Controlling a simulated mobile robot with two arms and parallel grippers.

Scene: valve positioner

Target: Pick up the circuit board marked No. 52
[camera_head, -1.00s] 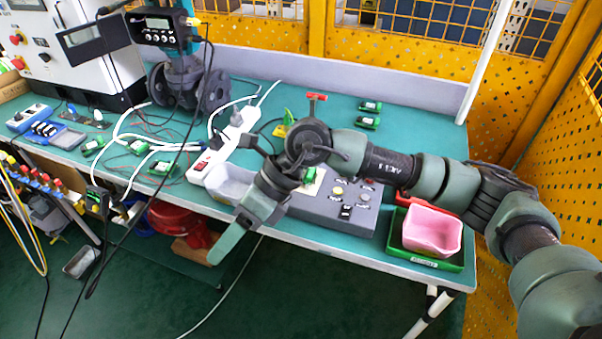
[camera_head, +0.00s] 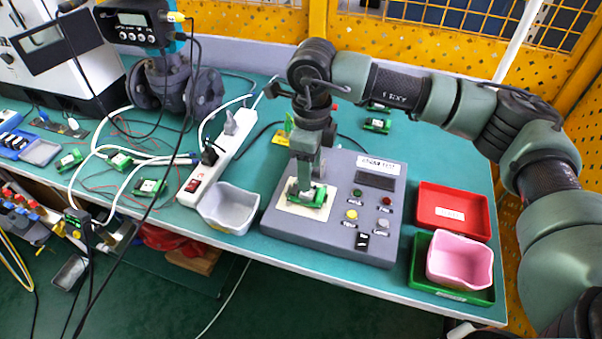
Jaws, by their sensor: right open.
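A small green circuit board (camera_head: 318,198) lies on the pale pad at the left of the grey test box. My right gripper (camera_head: 304,186) points straight down at this board, with its fingertips at or just above it. The gripper is open; it hides part of the board, and I cannot tell whether the fingers touch it. Other green boards lie on the left of the table, such as one board (camera_head: 149,187) near the cables, and another board (camera_head: 377,126) lies behind the test box. No number on any board is readable. My left gripper is not in view.
The grey test box (camera_head: 332,231) has buttons and a small display. A red tray (camera_head: 453,236), and a green tray (camera_head: 421,272) holding a pink bin (camera_head: 459,262), stand right of it. A grey bin (camera_head: 229,208) and white power strip (camera_head: 211,165) stand left. Cables cross the left side.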

